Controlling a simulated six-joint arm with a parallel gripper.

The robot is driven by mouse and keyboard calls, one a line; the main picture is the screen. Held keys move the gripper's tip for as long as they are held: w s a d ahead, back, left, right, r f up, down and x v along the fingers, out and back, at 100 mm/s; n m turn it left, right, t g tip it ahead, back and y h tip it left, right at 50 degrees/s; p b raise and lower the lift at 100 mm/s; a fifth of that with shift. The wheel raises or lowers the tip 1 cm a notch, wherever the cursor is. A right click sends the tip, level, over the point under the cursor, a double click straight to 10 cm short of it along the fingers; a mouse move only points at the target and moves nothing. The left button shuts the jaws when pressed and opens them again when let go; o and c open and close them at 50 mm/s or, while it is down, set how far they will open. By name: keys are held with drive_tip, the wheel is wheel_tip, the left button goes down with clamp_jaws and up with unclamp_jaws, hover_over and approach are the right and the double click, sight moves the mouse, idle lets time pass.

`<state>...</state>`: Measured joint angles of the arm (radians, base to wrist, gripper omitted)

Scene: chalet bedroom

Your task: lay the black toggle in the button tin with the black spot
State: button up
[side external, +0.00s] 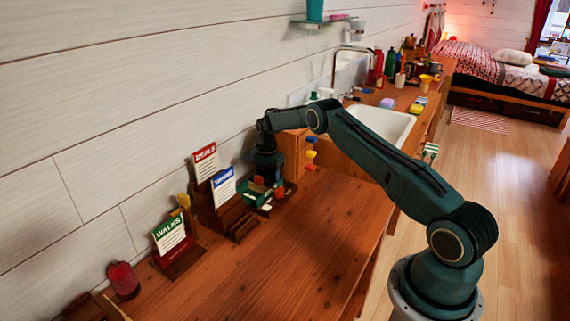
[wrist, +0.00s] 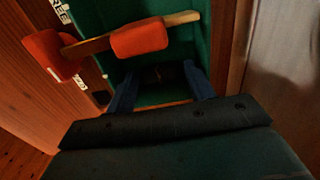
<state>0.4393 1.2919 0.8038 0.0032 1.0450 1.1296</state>
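My gripper (side external: 264,178) points down over a cluster of green and red pieces on the wooden counter near the wall. In the wrist view its two blue fingers (wrist: 160,88) stand apart over a green surface (wrist: 160,97). A dark patch lies between them; I cannot tell whether it is the black toggle or shadow. A small dark round spot (wrist: 101,98) shows left of the fingers. I cannot make out the button tin with the black spot in either view.
In the wrist view a wooden bar with orange-red blocks (wrist: 140,37) crosses ahead of the fingers. Card holders with a red card (side external: 204,160), a blue card (side external: 224,186) and a green card (side external: 168,233) stand left of my gripper. A sink (side external: 385,122) lies behind. The front counter (side external: 310,225) is clear.

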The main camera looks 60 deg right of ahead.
wheel_tip(320, 180, up, 12)
drive_tip(key=shift+r, duration=0.15)
idle(0.7)
idle(0.4)
drive_tip(key=shift+r, duration=0.1)
wheel_tip(320, 180, up, 16)
drive_tip(key=n+t, duration=0.2)
drive_tip(key=n, duration=0.3)
hover_over(267, 181)
drive_tip(key=s+a, duration=0.4)
drive_tip(key=a, duration=0.5)
drive_tip(key=s+a+r+n, duration=0.4)
drive_tip(key=s+a+r, duration=0.4)
drive_tip(key=s, duration=0.2)
drive_tip(key=s+a+r+n+t, duration=0.1)
drive_tip(key=s+a+n, duration=0.15)
drive_tip(key=s, duration=0.45)
drive_tip(key=s+a+r+n+t, duration=0.1)
drive_tip(key=s+a+r+n, duration=0.1)
drive_tip(key=s+a, duration=0.35)
drive_tip(key=s+a+f+n, duration=0.1)
drive_tip(key=s+f+n, duration=0.1)
drive_tip(key=s, duration=0.5)
drive_tip(key=s+f+n+t, duration=0.1)
drive_tip(key=s+f+n, duration=0.1)
drive_tip(key=s, duration=0.5)
drive_tip(key=shift+a+f+t, duration=0.3)
drive_tip(key=shift+a+f, duration=0.1)
drive_tip(key=shift+f, duration=0.2)
